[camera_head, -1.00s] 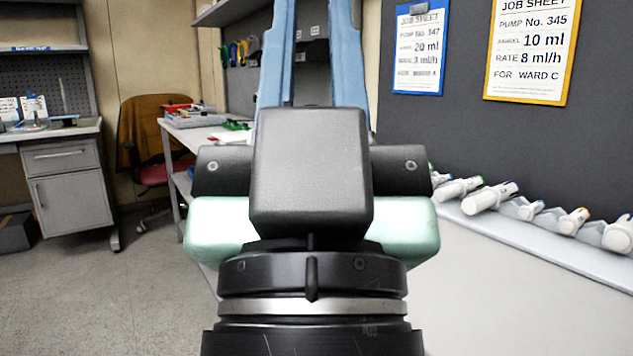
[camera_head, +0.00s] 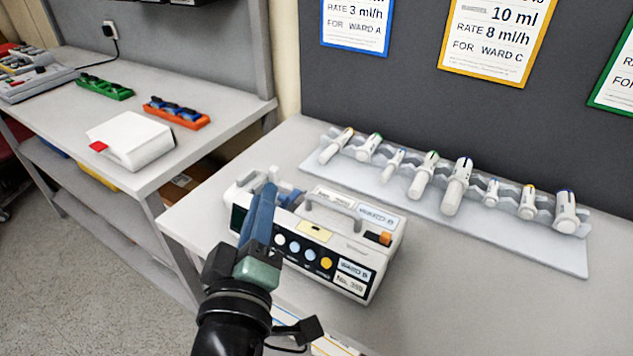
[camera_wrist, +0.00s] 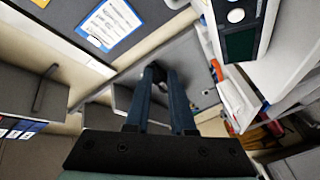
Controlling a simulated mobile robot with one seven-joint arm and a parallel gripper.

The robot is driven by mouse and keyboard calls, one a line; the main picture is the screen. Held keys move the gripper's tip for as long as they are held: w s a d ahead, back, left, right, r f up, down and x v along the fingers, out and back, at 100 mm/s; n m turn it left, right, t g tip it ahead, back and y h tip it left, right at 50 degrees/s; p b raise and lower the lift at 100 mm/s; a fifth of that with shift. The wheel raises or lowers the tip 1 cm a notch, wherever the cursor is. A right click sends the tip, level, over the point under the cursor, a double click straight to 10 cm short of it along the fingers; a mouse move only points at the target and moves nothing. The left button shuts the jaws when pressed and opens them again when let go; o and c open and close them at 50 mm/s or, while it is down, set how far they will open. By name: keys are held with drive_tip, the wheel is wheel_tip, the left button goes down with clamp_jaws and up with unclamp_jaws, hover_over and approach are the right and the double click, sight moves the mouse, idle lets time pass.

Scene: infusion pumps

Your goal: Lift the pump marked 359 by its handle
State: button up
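The pump (camera_head: 388,262) is a white box with a dark front panel, round buttons, a grey top handle (camera_head: 327,213) and a label that reads about No. 359; the digits are small. It stands on the grey bench. My gripper (camera_head: 268,190) has blue fingers and is in front of the pump's left part, hiding some of it. In the wrist view, the two fingers (camera_wrist: 160,75) are apart with nothing between them. Part of the pump, with its dark screen (camera_wrist: 239,45), shows at upper right there. The handle is not clear in that view.
Behind the pump, several white syringes lie on a pale rack (camera_head: 480,235). Job sheets hang on the dark wall, one blue-edged (camera_head: 355,30) and one yellow-edged (camera_head: 495,45). A side table at left holds a white box (camera_head: 130,140). The bench right of the pump is clear.

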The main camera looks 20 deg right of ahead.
sight(322, 204)
drive_tip(key=s+d+f+n+g+h+p, duration=0.25)
drive_tip(key=s+n+g+p, duration=0.2)
drive_tip(key=s+p, duration=0.35)
drive_tip(key=shift+t+y, duration=0.25)
drive_tip(key=p+x, duration=0.1)
drive_tip(key=x, duration=0.8)
drive_tip(key=p+x, duration=0.1)
drive_tip(key=x, duration=0.4)
drive_tip(key=shift+w+a+f+p, duration=0.2)
drive_tip(key=shift+p, duration=0.1)
drive_tip(key=shift+c, duration=0.3)
clamp_jaws()
drive_tip(key=shift+w+r, duration=0.1)
drive_tip(key=shift+r, duration=0.2)
